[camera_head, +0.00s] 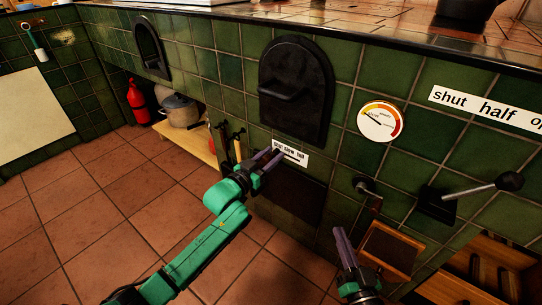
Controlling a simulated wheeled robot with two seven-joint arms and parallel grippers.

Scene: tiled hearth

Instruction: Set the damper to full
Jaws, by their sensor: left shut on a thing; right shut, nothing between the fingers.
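The damper's white label (290,152) on the green tiled front seems to read "shut slow full". My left gripper (272,155) is at the label's left part, above a dark panel (292,192). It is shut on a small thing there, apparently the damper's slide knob. The fingers hide the knob, so its exact setting cannot be read. My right gripper (340,234) is shut and empty, low in front of the stove, apart from the fittings.
A black oven door (296,88) is above. Fire tools (229,145) stand left.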

